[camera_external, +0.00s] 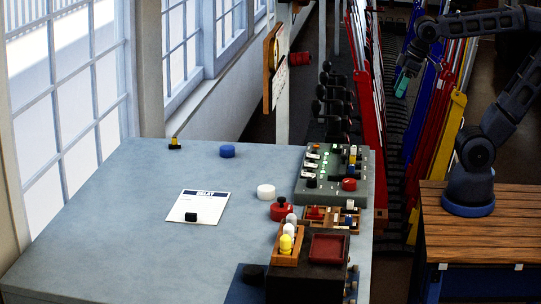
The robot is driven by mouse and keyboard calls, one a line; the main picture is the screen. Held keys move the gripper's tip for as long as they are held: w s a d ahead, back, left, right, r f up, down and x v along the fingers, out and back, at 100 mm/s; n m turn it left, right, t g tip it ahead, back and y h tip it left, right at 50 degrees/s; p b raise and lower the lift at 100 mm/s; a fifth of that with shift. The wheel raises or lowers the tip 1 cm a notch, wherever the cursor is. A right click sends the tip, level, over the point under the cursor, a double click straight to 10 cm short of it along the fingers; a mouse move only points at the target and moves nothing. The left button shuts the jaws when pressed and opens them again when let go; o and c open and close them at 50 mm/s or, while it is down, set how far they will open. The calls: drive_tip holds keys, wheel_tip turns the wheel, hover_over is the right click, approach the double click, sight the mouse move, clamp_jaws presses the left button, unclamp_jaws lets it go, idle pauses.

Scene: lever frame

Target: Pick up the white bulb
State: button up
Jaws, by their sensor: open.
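A small wooden holder (289,257) on the dark box at the table's front right carries a row of rounded bulbs. A whitish bulb (291,229) stands in it behind a yellow bulb (286,243). Another pale rounded top (291,218) shows just behind the whitish one; they partly overlap. My gripper (401,87), with teal fingertips, hangs at the upper right, far from the holder and beyond the table's right edge. It is open and small in view; I see nothing in it.
The grey table (120,230) is mostly clear on its left. A white puck (266,191), a red knobbed piece (282,210) and a control panel (335,178) stand near the holder. Red and blue levers (367,120) rise between my arm and the table. A wooden bench (485,235) is at right.

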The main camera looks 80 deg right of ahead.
drive_tip(key=w+a+r+n+y, duration=0.1)
drive_tip(key=w+a+r, duration=0.2)
drive_tip(key=w+a, duration=0.35)
drive_tip(key=w+a+r+n, duration=0.1)
drive_tip(key=w+a+r, duration=0.3)
drive_tip(key=w+a, duration=0.3)
drive_tip(key=n+g+y, duration=0.1)
drive_tip(key=n+y, duration=0.1)
drive_tip(key=n, duration=0.4)
hover_over(290, 224)
drive_tip(key=s+d, duration=0.3)
wheel_tip(290, 224, down, 10)
drive_tip(key=x, duration=1)
drive_tip(key=shift+w+a+f, duration=0.15)
drive_tip(key=shift+a+f, duration=0.05)
drive_tip(key=shift+c, duration=0.2)
clamp_jaws()
